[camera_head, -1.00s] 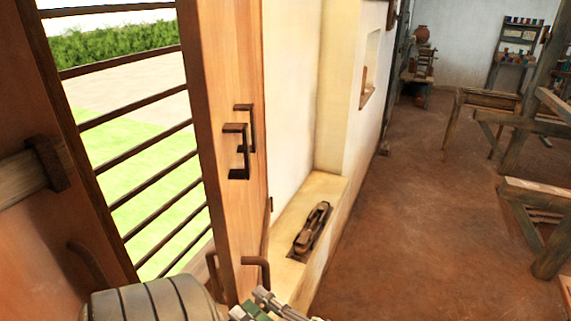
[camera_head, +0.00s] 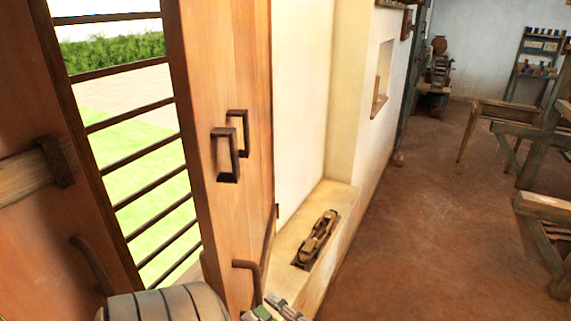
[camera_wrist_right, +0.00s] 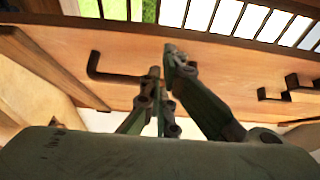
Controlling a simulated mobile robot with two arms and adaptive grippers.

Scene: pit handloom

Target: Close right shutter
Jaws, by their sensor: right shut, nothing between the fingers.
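The right shutter (camera_head: 205,130) is a wooden panel standing ajar at the right side of the barred window (camera_head: 135,150); light and lawn show through the open gap. It carries dark brackets (camera_head: 228,166) and a dark bent handle (camera_head: 262,275) low down. My right gripper (camera_head: 275,309) is at the bottom edge of the head view, just right of that handle and partly cut off. In the right wrist view, its shut, empty fingers (camera_wrist_right: 168,68) lie in front of the shutter panel (camera_wrist_right: 225,75), close to the handle's (camera_wrist_right: 105,72) end; contact is unclear. My left gripper is out of view.
The left shutter (camera_head: 50,235), with a wooden bar (camera_head: 30,176), stands at the left. A ledge (camera_head: 335,200) holding a small wooden object (camera_head: 318,238) is right of the shutter. Open floor (camera_head: 430,230) lies to the right, with wooden frames (camera_head: 545,205) beyond.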

